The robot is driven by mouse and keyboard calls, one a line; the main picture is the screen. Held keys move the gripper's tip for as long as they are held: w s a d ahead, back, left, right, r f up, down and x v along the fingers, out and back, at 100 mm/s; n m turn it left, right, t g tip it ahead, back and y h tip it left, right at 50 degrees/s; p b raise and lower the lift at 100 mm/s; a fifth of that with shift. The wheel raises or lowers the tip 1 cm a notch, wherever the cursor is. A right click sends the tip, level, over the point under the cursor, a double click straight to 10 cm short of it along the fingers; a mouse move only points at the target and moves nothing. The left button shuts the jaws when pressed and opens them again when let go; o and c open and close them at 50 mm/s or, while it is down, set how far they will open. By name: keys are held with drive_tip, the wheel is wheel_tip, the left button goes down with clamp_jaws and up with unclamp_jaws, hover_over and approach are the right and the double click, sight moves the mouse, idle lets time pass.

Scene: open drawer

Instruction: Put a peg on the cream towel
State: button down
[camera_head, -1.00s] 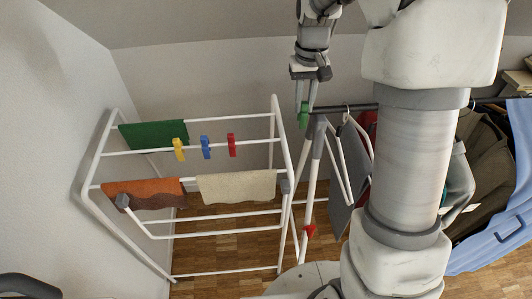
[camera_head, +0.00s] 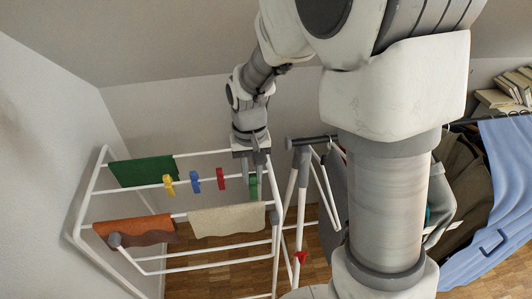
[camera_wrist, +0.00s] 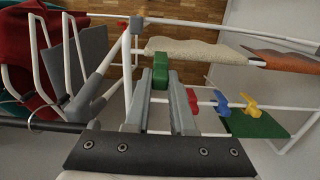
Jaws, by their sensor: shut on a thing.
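My gripper (camera_head: 252,165) is shut on a green peg (camera_head: 253,187), above the white rack near its right side. The peg also shows between my fingertips in the wrist view (camera_wrist: 160,77). The cream towel (camera_head: 228,219) hangs over a nearer rail, lower and left of the held peg; it also shows in the wrist view (camera_wrist: 200,50). The held peg is apart from the towel. A red peg (camera_head: 220,178), a blue peg (camera_head: 194,181) and a yellow peg (camera_head: 168,185) are clipped on another rail, left of my gripper.
The drying rack (camera_head: 77,207) also carries an orange towel (camera_head: 135,232) and a green towel (camera_head: 142,170). Walls close off the left and back.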

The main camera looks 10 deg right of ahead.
sight(253, 204)
drive_tip(key=shift+s+a, duration=0.15)
drive_tip(key=shift+s, duration=0.05)
drive_tip(key=shift+f, duration=0.15)
drive_tip(key=shift+f+b, duration=2.75)
drive_tip(key=shift+f, duration=0.9)
drive_tip(key=c, duration=0.7)
unclamp_jaws()
